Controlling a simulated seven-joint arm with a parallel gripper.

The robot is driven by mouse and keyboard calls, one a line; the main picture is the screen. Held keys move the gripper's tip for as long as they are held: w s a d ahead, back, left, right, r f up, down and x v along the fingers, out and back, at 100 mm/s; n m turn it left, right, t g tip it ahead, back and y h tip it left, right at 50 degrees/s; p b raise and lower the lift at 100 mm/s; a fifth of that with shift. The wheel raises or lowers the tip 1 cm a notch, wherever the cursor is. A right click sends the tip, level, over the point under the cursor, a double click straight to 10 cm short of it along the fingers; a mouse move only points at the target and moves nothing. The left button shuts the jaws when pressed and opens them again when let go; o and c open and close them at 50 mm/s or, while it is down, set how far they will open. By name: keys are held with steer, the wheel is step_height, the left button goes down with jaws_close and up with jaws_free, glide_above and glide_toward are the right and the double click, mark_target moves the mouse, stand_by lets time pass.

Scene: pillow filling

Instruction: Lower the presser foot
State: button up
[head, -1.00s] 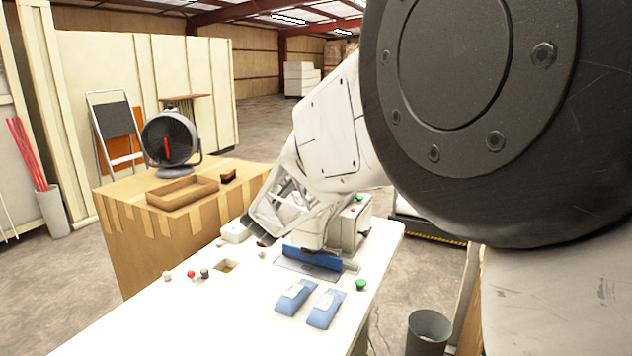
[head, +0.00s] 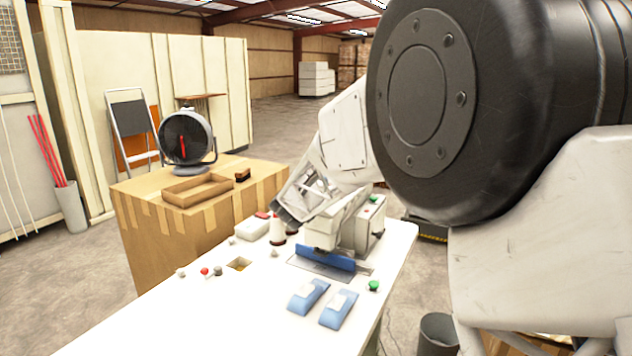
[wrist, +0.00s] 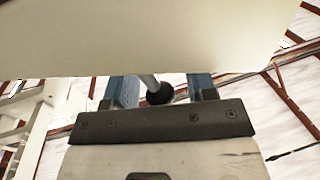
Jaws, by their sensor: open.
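The white sewing machine (head: 345,228) stands on the white table (head: 200,320). A blue piece (head: 325,258) lies under its head. The presser foot itself cannot be made out. In the wrist view a grey rod with a round black knob (wrist: 160,93), looking like the lifter lever, stands between the two blue fingers of my gripper (wrist: 163,84). The fingers are apart, with gaps beside the knob. The machine's pale body (wrist: 150,35) hides the finger ends. In the head view my gripper (head: 284,213) is at the machine's left side.
A thread cone (head: 277,232) and a small white box (head: 251,229) stand left of the machine. Two blue pads (head: 308,295) (head: 338,308) and a green button (head: 374,286) are in front. A cardboard box (head: 150,235) carries a tray (head: 197,189) and a fan (head: 185,142).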

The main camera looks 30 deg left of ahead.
steer(key=shift+w, duration=0.3)
steer(key=c, duration=0.9)
steer(key=shift+d+m, duration=0.1)
steer(key=shift+m, duration=0.3)
steer(key=d+m, duration=0.1)
steer(key=m, duration=0.1)
steer(key=d+m+t, duration=0.1)
steer(key=m, duration=0.1)
steer(key=shift+d+f+m+t+h, duration=0.2)
steer(key=shift+d+m, duration=0.2)
steer(key=shift+m, duration=0.7)
steer(key=shift+d+f+m+t+h, duration=0.15)
steer(key=shift+d+m, duration=0.25)
steer(key=shift+m, duration=0.7)
